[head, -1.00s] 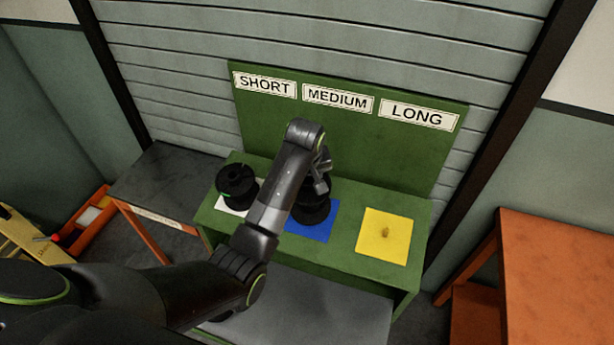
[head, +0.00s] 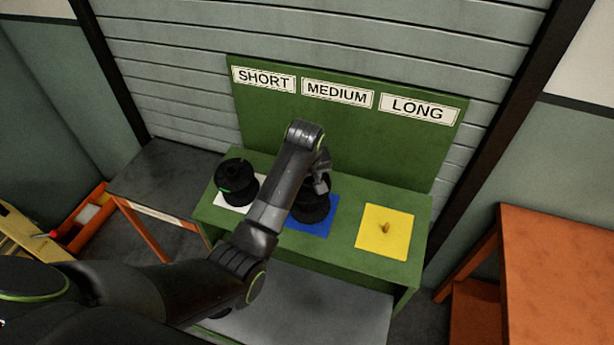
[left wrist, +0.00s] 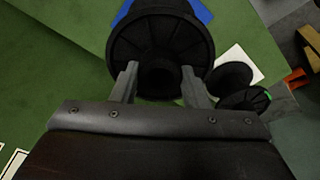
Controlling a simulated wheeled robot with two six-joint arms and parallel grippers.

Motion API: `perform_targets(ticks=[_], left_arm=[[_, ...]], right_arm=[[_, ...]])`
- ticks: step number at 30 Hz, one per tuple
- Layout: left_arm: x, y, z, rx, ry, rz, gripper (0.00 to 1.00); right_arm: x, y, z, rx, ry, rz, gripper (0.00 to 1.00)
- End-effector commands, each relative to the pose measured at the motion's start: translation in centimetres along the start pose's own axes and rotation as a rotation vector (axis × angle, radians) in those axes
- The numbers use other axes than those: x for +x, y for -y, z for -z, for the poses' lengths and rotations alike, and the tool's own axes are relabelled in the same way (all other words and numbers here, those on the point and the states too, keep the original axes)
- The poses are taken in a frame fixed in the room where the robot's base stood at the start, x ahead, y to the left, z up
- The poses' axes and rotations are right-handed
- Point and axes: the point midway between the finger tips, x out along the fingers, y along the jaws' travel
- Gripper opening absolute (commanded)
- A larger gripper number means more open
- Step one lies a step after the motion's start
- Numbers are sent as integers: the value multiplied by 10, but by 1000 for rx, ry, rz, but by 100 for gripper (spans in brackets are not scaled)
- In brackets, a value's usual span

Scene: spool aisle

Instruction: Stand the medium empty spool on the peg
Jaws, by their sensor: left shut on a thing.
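The medium spool (head: 311,211) is black and looks upright over the blue square (head: 325,227) under the MEDIUM label. My left gripper (head: 320,178) is shut on its upper part. In the left wrist view, the two fingers (left wrist: 160,88) lie on either side of the spool (left wrist: 160,35), and its broad round flange fills the top middle. A corner of the blue square (left wrist: 203,12) shows behind it. The peg under this spool is hidden, and I cannot tell whether the spool touches the square. My right gripper is not in view.
The yellow square (head: 370,243) at right holds a bare short peg (head: 384,228). A green labelled backboard (head: 350,140) rises behind. An orange table (head: 560,260) stands at right.

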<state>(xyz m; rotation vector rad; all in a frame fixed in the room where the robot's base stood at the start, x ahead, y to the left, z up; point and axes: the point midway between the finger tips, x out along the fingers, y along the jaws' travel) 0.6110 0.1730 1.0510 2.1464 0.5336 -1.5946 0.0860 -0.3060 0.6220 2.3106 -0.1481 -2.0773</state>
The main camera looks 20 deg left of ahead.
Motion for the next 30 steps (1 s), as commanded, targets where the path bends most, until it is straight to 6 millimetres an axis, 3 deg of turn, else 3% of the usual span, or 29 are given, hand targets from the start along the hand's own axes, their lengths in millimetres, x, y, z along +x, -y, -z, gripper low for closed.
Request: perform_targets(ticks=[30], left_arm=[[26, 0, -3, 0, -1, 0, 0]], right_arm=[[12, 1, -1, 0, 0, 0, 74]])
